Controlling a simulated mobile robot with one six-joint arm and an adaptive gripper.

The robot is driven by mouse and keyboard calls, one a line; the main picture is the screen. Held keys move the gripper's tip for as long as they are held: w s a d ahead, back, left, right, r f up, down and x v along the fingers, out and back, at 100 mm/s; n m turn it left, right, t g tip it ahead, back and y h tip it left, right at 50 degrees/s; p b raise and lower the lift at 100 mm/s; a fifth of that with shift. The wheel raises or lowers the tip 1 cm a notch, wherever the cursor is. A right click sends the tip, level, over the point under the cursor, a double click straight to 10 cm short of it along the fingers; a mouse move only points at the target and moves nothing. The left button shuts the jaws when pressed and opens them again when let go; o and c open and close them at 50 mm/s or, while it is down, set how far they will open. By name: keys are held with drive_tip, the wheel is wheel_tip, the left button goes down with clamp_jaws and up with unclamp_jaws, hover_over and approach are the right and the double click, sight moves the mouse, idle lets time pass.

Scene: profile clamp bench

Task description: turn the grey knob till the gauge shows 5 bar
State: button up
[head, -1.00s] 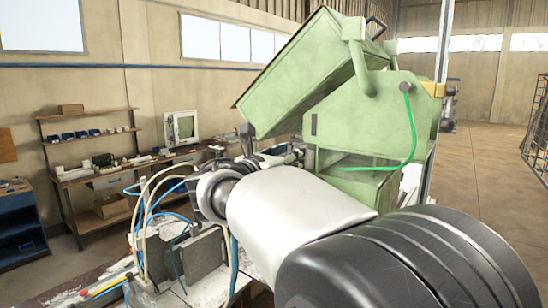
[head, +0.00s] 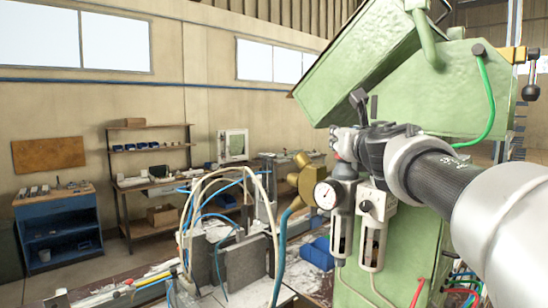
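The round white gauge (head: 326,195) faces me on the front of the air regulator unit, left of two clear bowls. Its needle is too small to read. The grey knob appears to be the dark grey top of the regulator (head: 345,171), just above and right of the gauge, partly hidden by my gripper. My gripper (head: 346,142) comes in from the right, above the regulator, with its end close to the knob. I cannot tell whether it touches the knob or whether its fingers are open or shut.
The green machine (head: 455,95) stands behind and right of my arm. A yellow-brown handwheel-like part (head: 308,180) is just left of the gauge. Looped hoses (head: 225,175) and grey blocks (head: 245,262) stand on the bench left. A lever with a black ball (head: 530,92) is at upper right.

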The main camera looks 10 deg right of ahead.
drive_tip(key=y, duration=0.1)
drive_tip(key=n+y+b, duration=0.1)
drive_tip(key=shift+d+f+n+y+b, duration=0.25)
drive_tip(key=shift+n+y+b, duration=0.05)
drive_tip(key=shift+n+y, duration=0.1)
drive_tip(key=n+y, duration=0.1)
drive_tip(key=y, duration=0.2)
drive_tip(key=shift+r+n, duration=0.15)
drive_tip(key=shift+n, duration=0.25)
drive_tip(key=n+y, duration=0.2)
drive_tip(key=y, duration=0.1)
drive_tip(key=shift+a+r+g, duration=0.15)
drive_tip(key=shift+g, duration=0.25)
drive_tip(key=shift+a+n+g+y+p, duration=0.1)
drive_tip(key=shift+n+g+y+p, duration=0.3)
drive_tip(key=shift+n+y+p, duration=0.5)
drive_tip(key=shift+y, duration=0.5)
drive_tip(key=shift+b, duration=0.3)
drive_tip(key=o, duration=1.1)
